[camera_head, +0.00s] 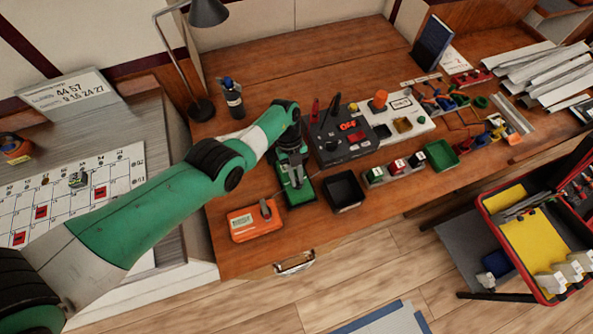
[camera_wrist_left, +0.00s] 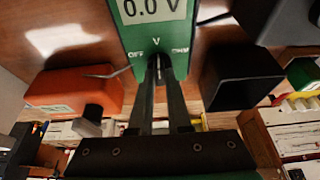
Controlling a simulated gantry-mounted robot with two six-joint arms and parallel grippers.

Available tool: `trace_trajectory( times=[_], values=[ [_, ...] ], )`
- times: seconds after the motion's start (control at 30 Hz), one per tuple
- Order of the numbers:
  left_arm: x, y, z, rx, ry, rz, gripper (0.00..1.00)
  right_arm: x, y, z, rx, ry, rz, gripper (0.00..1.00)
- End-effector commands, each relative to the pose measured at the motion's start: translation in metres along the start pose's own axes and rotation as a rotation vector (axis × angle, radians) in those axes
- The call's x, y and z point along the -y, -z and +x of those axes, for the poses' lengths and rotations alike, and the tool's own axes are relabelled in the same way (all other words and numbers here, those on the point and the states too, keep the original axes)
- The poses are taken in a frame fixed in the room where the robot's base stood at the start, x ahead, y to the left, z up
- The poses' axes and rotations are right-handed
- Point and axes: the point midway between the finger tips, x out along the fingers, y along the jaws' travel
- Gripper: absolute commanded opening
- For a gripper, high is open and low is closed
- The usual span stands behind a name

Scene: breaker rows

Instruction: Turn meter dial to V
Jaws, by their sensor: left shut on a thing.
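The green meter (camera_head: 299,193) lies on the wooden bench, partly covered by my left arm in the head view. In the left wrist view the meter (camera_wrist_left: 130,37) fills the top middle, its display reading 0.0 V. The labels OFF, V and OHM stand in an arc below the display, with V in the middle. My left gripper (camera_wrist_left: 158,64) is shut on the meter dial, just below the V mark; it also shows over the meter in the head view (camera_head: 294,171). The fingertips hide most of the dial, and its pointer is not clear. My right gripper is not in view.
An orange box (camera_head: 250,224) with a grey part lies left of the meter. An empty black bin (camera_head: 343,191) stands close on its right. A dark device (camera_head: 345,140) sits behind, and a green bin (camera_head: 442,155) farther right. A lamp (camera_head: 203,105) stands at the back left.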

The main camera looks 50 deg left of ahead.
Motion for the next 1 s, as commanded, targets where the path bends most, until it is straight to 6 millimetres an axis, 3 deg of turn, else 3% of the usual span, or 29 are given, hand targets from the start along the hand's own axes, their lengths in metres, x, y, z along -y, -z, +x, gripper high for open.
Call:
trace_trajectory(
  times=[0.13, 0.17, 0.3, 0.33, 0.67, 0.77, 1.0],
  values=[
    [0.0, -0.001, 0.0, 0.002, 0.001, -0.001, 0.0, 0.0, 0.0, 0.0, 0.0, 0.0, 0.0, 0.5],
    [0.0, -0.001, 0.0, 0.002, 0.001, -0.001, 0.19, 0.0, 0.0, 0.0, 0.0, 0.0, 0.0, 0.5],
    [0.0, -0.001, 0.0, 0.002, 0.001, -0.001, 0.45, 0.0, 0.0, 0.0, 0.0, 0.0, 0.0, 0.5],
    [0.0, 0.0, 0.0, 0.001, 0.001, -0.001, 0.46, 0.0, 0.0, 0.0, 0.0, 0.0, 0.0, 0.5],
    [0.0, 0.0, -0.004, 0.001, 0.001, -0.002, 0.46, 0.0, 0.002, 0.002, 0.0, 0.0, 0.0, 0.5],
    [0.001, 0.0, -0.018, 0.002, 0.003, -0.002, 0.46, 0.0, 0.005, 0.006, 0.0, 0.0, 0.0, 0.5],
    [0.001, 0.0, -0.074, 0.004, 0.005, -0.002, 0.46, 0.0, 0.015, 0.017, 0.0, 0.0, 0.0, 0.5]
  ],
)
